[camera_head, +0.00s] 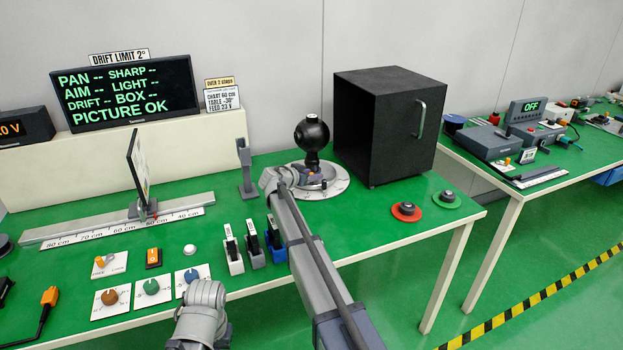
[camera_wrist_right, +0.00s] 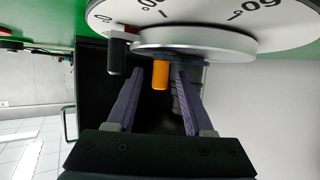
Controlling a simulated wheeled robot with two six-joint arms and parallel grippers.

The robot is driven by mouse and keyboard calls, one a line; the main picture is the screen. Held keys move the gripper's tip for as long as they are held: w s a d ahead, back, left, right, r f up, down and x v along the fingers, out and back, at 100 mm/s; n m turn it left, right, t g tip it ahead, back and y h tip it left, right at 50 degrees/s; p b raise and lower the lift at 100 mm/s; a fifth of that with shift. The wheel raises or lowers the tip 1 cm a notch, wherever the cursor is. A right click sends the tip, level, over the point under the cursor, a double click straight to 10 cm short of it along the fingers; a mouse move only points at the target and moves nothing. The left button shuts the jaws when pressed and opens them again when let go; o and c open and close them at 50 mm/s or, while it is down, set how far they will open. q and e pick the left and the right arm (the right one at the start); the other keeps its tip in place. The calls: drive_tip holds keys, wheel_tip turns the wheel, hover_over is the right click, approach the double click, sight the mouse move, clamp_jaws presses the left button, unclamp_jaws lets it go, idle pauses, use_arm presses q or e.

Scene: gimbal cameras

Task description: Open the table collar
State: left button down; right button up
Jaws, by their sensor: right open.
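The round table (camera_head: 340,186) is a pale disc with a scale, under a black ball-shaped camera (camera_head: 311,133) on a post. In the right wrist view its dial rim (camera_wrist_right: 280,28) and grey hub (camera_wrist_right: 195,42) fill the top. An orange peg (camera_wrist_right: 160,76), which looks like the collar's lever, hangs below the hub. My right gripper (camera_head: 308,176) is at the disc's front left; its two fingers (camera_wrist_right: 161,84) stand open on either side of the peg, with gaps showing. A black knob with a red part (camera_wrist_right: 116,56) is left of the fingers. My left gripper is not visible.
A black box (camera_head: 400,125) with a handle stands right behind the table. A chart (camera_head: 138,168) on a ruled rail (camera_head: 110,222) is at left. The monitor reads PICTURE OK.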

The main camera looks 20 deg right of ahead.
drive_tip(key=shift+c, duration=0.3)
clamp_jaws()
idle(1.1)
